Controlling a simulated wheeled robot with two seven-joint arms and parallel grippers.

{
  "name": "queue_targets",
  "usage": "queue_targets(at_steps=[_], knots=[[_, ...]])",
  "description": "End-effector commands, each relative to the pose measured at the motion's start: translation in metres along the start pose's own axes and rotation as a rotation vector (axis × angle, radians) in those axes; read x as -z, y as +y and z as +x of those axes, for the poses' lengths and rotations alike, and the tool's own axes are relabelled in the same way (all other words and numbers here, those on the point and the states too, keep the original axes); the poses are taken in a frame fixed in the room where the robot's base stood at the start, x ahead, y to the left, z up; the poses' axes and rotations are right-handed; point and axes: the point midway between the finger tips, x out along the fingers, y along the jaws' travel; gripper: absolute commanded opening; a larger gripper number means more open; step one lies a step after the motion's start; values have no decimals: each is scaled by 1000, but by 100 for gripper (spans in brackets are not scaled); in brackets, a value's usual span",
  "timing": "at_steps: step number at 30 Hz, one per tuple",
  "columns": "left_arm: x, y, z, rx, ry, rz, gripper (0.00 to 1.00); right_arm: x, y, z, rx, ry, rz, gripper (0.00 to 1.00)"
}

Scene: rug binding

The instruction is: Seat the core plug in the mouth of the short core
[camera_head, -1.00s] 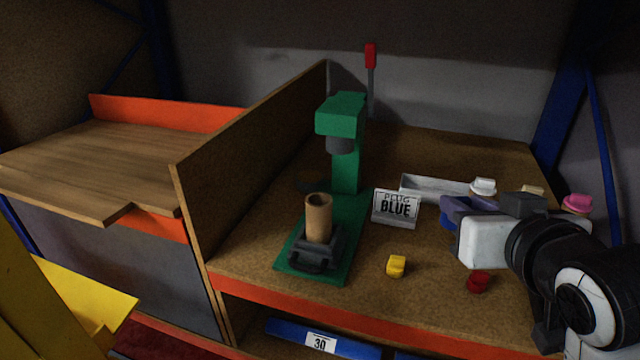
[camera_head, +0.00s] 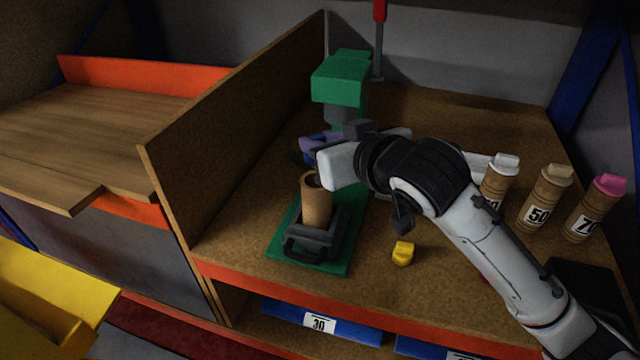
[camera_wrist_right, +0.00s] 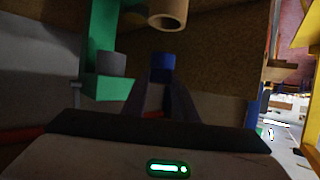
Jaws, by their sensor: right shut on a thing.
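The short core (camera_head: 315,208) is a brown cardboard tube standing upright in a dark cradle (camera_head: 312,240) on the green press base. Its open mouth also shows at the top of the right wrist view (camera_wrist_right: 167,22). My right gripper (camera_head: 312,148) is beside the press, just behind the core's mouth. It is shut on the blue core plug (camera_wrist_right: 162,66), which shows between the fingertips in the right wrist view. The plug is apart from the core there. In the head view the wrist largely hides the plug. My left gripper is not in view.
The green press (camera_head: 340,82) with its grey ram stands close behind the core. A yellow plug (camera_head: 402,253) lies on the shelf. Numbered capped tubes (camera_head: 545,198) stand at the right. A wooden divider (camera_head: 235,135) rises at the left.

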Motion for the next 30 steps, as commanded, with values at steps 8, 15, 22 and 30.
queue_targets(at_steps=[8, 15, 22, 30], knots=[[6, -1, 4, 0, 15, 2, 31, -35, 1, 14, -2, 0, 1, 4], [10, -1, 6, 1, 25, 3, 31, -63, 1, 25, -4, -4, 0, 4], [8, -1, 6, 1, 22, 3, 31, -69, 1, 28, -3, 2, 0, 4], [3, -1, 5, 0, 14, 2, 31, -74, 1, 30, -2, 0, 0, 4]])
